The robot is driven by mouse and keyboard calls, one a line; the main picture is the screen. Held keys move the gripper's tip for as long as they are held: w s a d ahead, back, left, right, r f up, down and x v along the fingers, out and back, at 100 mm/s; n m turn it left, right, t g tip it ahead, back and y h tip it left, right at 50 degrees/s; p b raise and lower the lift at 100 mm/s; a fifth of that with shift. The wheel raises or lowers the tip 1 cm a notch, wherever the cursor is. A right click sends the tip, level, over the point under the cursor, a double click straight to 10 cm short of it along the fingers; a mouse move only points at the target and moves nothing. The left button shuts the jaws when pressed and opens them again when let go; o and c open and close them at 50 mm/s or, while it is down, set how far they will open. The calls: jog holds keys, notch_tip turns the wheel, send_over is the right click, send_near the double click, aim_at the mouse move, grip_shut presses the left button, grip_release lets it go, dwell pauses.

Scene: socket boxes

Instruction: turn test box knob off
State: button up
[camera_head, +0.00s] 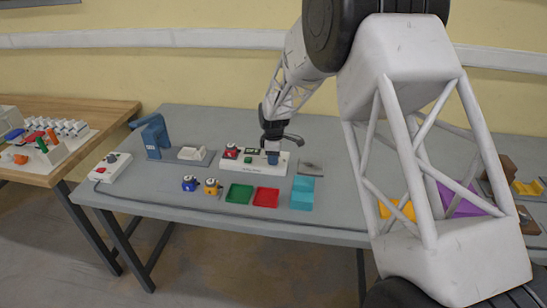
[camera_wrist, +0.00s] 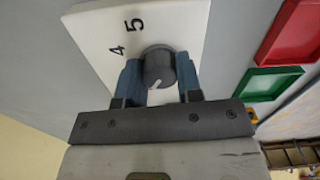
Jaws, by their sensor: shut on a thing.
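The test box is a long white panel (camera_head: 225,166) near the middle of the grey table, carrying red and green parts toward its left. In the wrist view its white face (camera_wrist: 100,30) shows the printed numbers 4 and 5. A round dark grey knob (camera_wrist: 158,66) with a white pointer mark sits on this face. The mark points toward my gripper's base, away from the numbers. My gripper (camera_head: 272,157) reaches down to the right end of the box. Its blue fingers (camera_wrist: 158,76) are shut on the knob, one on each side. The knob is hidden in the head view.
A green tray (camera_head: 239,194) and red tray (camera_head: 266,196) lie in front of the box. Blue and yellow plugs (camera_head: 212,187) sit left. Another white box (camera_head: 110,168) with a knob stands at the left edge.

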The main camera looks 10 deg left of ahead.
jog(key=shift+n, duration=1.1)
jog(key=o, duration=0.9)
jog(key=shift+o, duration=0.2)
jog(key=shift+r, duration=0.15)
jog(key=shift+r, duration=3.8)
jog(key=shift+r, duration=0.1)
